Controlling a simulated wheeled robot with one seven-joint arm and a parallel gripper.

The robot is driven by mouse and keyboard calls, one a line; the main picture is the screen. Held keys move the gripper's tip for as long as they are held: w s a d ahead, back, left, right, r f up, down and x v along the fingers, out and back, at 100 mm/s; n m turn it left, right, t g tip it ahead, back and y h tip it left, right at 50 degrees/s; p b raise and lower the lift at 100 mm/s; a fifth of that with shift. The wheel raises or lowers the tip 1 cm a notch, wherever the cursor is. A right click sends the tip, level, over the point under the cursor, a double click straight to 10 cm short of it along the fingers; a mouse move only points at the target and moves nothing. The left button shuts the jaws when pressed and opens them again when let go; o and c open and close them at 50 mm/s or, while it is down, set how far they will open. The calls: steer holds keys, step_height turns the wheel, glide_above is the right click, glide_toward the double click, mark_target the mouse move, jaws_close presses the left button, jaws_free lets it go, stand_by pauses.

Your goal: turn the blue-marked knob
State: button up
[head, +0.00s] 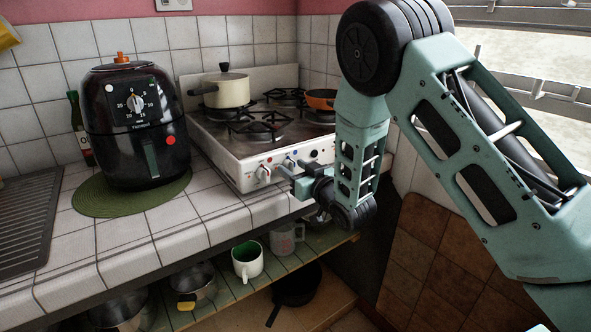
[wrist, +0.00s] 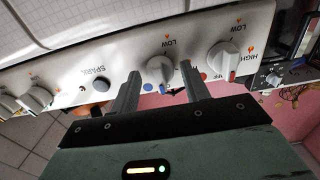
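The blue-marked knob (wrist: 160,72) is a pale round knob on the white stove front, with a blue dot beside it. My gripper (wrist: 159,80) is open in the wrist view, with one dark finger on each side of this knob. The fingers appear apart from the knob, though contact is hard to judge. In the head view, my gripper (head: 296,179) is at the stove front, and the blue-marked knob (head: 289,163) is partly hidden by it. The red-marked knob (wrist: 222,57) is just right of the fingers in the wrist view.
A black spark button (wrist: 101,84) and more knobs (wrist: 36,98) line the panel. On the stove (head: 240,150) are a cream pot (head: 227,92) and an orange pan (head: 321,101). A black air fryer (head: 135,125) stands left; mugs and pans fill the shelf below.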

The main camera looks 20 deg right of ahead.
steer(key=c, duration=0.7)
steer(key=n+b, duration=0.2)
steer(key=b, duration=0.1)
steer(key=shift+f, duration=0.3)
steer(key=shift+r+n+b, duration=0.25)
steer(key=shift+n+b, duration=0.25)
steer(key=shift+n, duration=0.3)
steer(key=o, duration=1)
steer(key=shift+s, duration=0.1)
